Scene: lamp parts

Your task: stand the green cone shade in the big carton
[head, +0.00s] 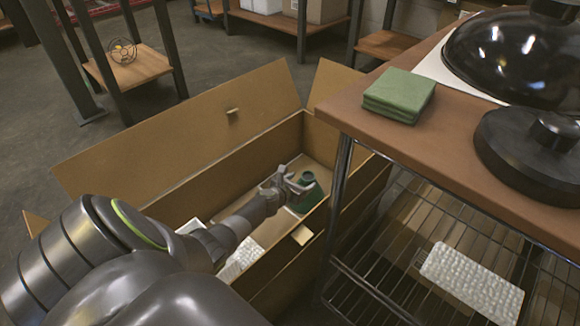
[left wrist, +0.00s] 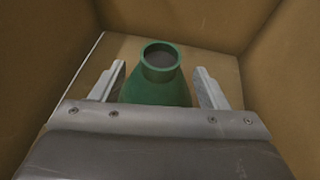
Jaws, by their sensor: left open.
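The green cone shade (head: 308,193) stands upright inside the big carton (head: 190,155), at its far right end. Its narrow open top faces up in the left wrist view (left wrist: 160,75). My left gripper (head: 292,184) reaches down into the carton right beside the shade. In the left wrist view its two fingers (left wrist: 162,88) are open and spread, one on each side of the shade, with gaps to it. The lower part of the shade is hidden behind my gripper's body. My right gripper is not seen.
The carton's flaps stand open. White bubbly packing (head: 240,258) lies in it. A wooden-topped cart (head: 440,135) stands close at the right, with green cloths (head: 399,94), a black dome (head: 520,50) and a black disc (head: 530,150) on top. Its wire shelf holds a white packing sheet (head: 472,284).

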